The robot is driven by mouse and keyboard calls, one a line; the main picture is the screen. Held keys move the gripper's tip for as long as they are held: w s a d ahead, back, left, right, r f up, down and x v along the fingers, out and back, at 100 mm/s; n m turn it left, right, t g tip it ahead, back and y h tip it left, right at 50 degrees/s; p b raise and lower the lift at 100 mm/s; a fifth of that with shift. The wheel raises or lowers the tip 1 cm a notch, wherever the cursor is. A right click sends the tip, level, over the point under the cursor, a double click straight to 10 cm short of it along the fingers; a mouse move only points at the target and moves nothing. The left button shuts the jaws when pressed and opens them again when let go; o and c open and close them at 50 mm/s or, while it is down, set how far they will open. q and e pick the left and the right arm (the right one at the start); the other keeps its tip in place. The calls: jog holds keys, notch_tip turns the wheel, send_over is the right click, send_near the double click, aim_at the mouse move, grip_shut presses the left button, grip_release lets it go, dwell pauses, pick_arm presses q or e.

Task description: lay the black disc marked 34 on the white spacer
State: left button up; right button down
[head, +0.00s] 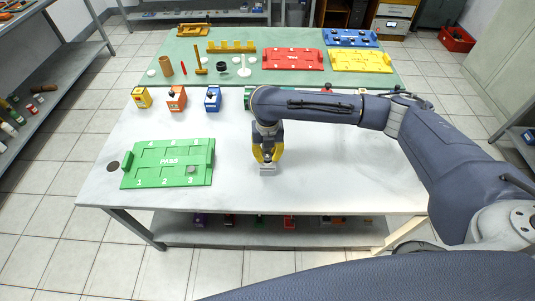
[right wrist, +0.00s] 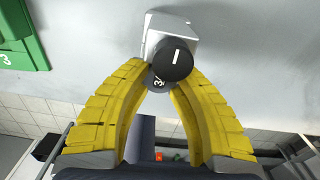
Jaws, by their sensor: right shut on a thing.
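My right gripper (head: 267,158) points down at the front middle of the white table.
A green mat (head: 170,48) with trays covers the table's back.

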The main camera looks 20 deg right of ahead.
jog(key=c, duration=1.1)
grip_release()
jog(key=shift+c, duration=0.2)
jog(key=shift+r, duration=2.2)
jog(key=shift+c, duration=0.3)
jog(key=o, duration=0.6)
jog(key=shift+r, duration=6)
